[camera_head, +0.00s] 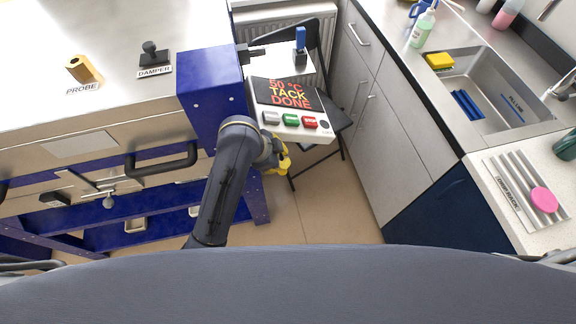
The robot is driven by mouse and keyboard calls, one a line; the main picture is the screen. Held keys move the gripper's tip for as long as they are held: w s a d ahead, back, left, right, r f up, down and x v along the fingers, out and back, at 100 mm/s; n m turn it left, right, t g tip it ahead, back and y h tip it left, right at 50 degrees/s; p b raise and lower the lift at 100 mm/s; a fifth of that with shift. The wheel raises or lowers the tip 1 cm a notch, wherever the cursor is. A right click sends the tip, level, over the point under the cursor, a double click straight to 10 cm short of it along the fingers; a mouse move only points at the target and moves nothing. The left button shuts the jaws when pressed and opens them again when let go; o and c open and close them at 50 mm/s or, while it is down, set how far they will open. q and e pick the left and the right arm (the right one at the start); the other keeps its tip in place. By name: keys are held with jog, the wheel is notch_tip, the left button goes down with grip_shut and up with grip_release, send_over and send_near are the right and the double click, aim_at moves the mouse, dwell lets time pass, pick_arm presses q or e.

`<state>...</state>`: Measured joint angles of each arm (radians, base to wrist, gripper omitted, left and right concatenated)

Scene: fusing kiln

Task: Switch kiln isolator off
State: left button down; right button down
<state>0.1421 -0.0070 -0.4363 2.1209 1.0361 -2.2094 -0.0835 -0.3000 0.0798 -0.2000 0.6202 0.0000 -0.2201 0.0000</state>
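My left arm reaches up from the bottom, and its wrist end with the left gripper (272,152) is just below the kiln's control panel (285,117). The fingers are mostly hidden behind the wrist, so I cannot tell if they are open or shut. A yellow part (282,160) shows right beside the gripper; it may be the isolator, but its shape and handle are mostly covered. I cannot tell whether the gripper touches it. The panel display (287,94) reads "50 °C TACK DONE". My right gripper is not in view.
The steel kiln (110,25) with a blue corner post (212,85) and black handle (162,162) fills the left. A blue-handled item (300,40) stands behind the panel. A counter with a sink (485,85) and drip rack (520,190) lies right.

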pick_arm(q)
jog(key=a+f+x, duration=0.1)
jog(key=a+x, duration=0.1)
jog(key=x, duration=1)
jog(key=shift+a+f, duration=0.15)
jog(key=shift+f, duration=0.25)
jog(key=shift+s+f+t, duration=0.35)
jog(key=shift+f+t, duration=0.05)
jog(key=shift+f, duration=0.1)
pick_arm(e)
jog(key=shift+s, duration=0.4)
